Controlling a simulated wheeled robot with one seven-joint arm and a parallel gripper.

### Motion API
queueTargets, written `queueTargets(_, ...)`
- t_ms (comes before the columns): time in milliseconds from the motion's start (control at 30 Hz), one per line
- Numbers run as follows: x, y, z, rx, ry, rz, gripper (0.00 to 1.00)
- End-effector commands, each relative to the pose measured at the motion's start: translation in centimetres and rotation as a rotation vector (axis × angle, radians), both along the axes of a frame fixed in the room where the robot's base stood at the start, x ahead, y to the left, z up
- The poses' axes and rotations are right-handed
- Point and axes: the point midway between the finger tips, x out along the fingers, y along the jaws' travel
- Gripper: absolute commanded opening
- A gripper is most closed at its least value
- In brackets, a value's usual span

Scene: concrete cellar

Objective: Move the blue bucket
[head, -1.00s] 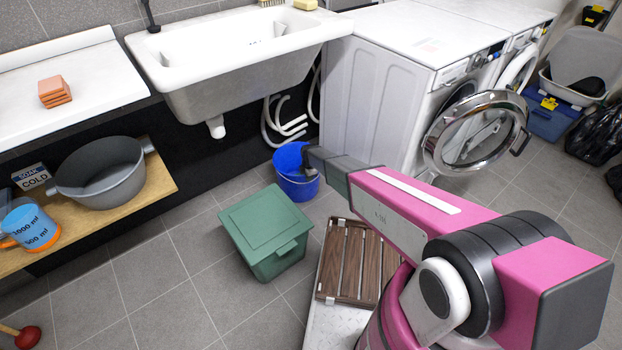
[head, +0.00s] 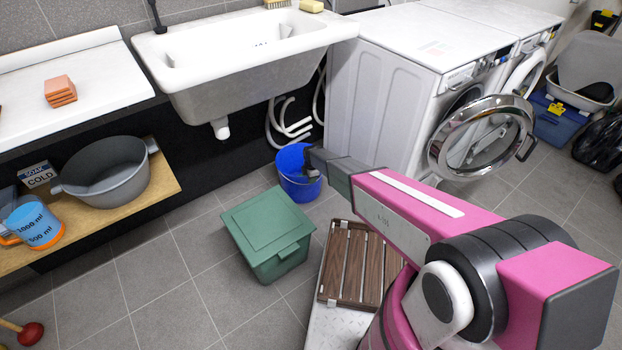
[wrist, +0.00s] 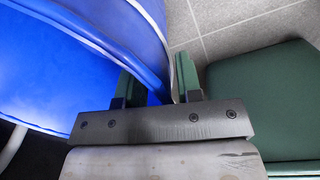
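The blue bucket (head: 299,187) stands on the tiled floor beneath the sink's right end, beside the washing machine. Its rim and wall fill the left of the wrist view (wrist: 60,85). My gripper (head: 312,165) is at the bucket's right rim. In the wrist view my gripper (wrist: 161,80) has its two green fingers apart, with the bucket's wall passing between them. A narrow gap shows between the wall and the right finger. The left finger is partly hidden by the bucket. In the head view my arm hides part of the bucket's right side.
A green lidded box (head: 268,235) stands just in front of the bucket. A wooden slatted board (head: 345,262) lies beneath my arm. The washing machine (head: 385,90) has its round door (head: 480,140) open. Pipes and the sink (head: 245,75) are behind.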

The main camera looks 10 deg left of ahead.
Motion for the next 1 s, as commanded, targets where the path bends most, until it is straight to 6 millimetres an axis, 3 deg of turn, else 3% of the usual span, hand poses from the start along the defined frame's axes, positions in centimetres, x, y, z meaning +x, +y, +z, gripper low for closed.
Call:
queueTargets(267,-0.3,-0.2,2.6,0.000,-0.001,0.000,0.33)
queueTargets(700,-0.8,-0.4,10.1,0.000,-0.001,0.000,0.33)
queueTargets(1000,-0.8,-0.4,10.7,0.000,0.000,0.000,0.33)
